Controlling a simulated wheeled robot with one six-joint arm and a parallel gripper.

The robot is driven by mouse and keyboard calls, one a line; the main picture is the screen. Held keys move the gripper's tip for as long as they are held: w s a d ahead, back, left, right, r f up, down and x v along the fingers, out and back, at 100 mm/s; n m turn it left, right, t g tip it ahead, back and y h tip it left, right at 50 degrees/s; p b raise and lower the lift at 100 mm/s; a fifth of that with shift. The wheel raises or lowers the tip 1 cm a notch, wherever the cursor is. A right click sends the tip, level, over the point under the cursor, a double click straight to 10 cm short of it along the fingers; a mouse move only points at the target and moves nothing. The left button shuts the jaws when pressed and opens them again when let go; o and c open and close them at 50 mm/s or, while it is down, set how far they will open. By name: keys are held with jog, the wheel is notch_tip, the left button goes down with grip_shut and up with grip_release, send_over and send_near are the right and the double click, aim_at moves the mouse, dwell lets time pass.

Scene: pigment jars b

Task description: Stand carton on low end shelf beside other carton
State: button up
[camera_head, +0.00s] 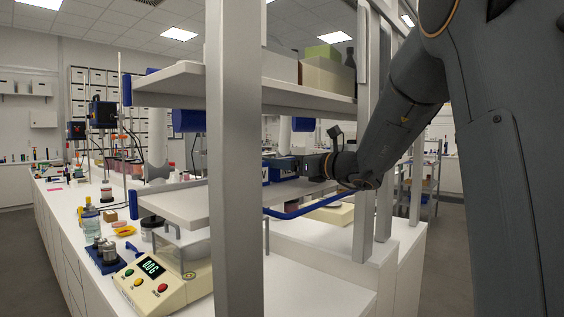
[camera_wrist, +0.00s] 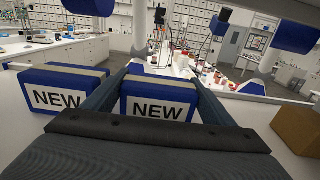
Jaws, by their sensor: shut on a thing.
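Two blue cartons with white "NEW" labels and a pale strip along the top show in the wrist view. The held carton (camera_wrist: 158,101) is between the two fingers of my gripper (camera_wrist: 158,78), which is shut on it. The other carton (camera_wrist: 60,92) stands upright just left of it on the white shelf (camera_wrist: 18,140), with my left finger between them in the picture. In the head view my gripper (camera_head: 318,166) is over the low shelf (camera_head: 185,206), with blue and white carton parts partly hidden by a post. I cannot tell whether the held carton's base touches the shelf.
A brown box (camera_wrist: 298,130) sits on the right in the wrist view. A grey upright post (camera_head: 236,150) stands in front of the shelves. An upper shelf (camera_head: 185,84) is above my gripper. A scale (camera_head: 158,275) is on the bench below.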

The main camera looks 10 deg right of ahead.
jog(key=o, duration=1.2)
jog(key=shift+r, duration=0.1)
jog(key=b+v, duration=0.2)
jog(key=v, duration=0.9)
jog(key=shift+d, duration=0.1)
jog(key=shift+s+d, duration=0.2)
jog(key=shift+s, duration=0.2)
